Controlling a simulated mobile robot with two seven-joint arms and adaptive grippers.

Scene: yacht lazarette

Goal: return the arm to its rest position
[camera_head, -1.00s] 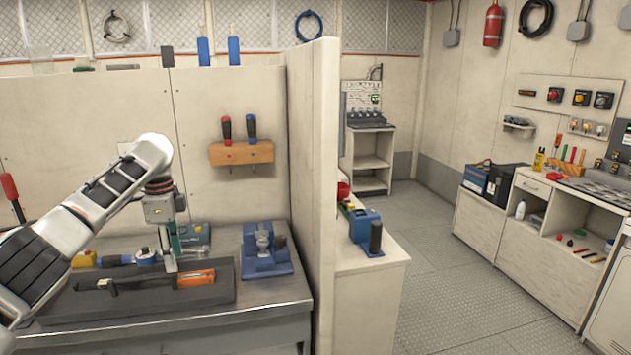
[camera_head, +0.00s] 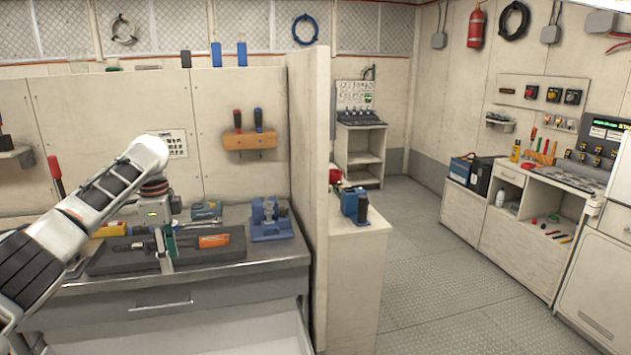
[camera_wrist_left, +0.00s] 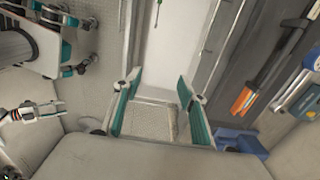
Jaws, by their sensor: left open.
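My left arm comes in from the left in the head view. Its gripper (camera_head: 166,254) hangs pointing down at the front of the workbench, in front of the dark tray on it. In the left wrist view the two teal-padded fingers (camera_wrist_left: 158,102) stand wide apart with nothing between them. An orange-handled tool (camera_head: 214,241) lies on the dark tray (camera_head: 110,265); its orange end also shows in the wrist view (camera_wrist_left: 243,101), right of the fingers.
The workbench (camera_head: 275,254) has an open drawer (camera_head: 180,335) below. A blue fixture (camera_head: 270,222) stands at its right end, beside a tall partition (camera_head: 307,190). A slim green tool (camera_wrist_left: 186,12) shows over the pale drawer interior. Floor to the right is clear.

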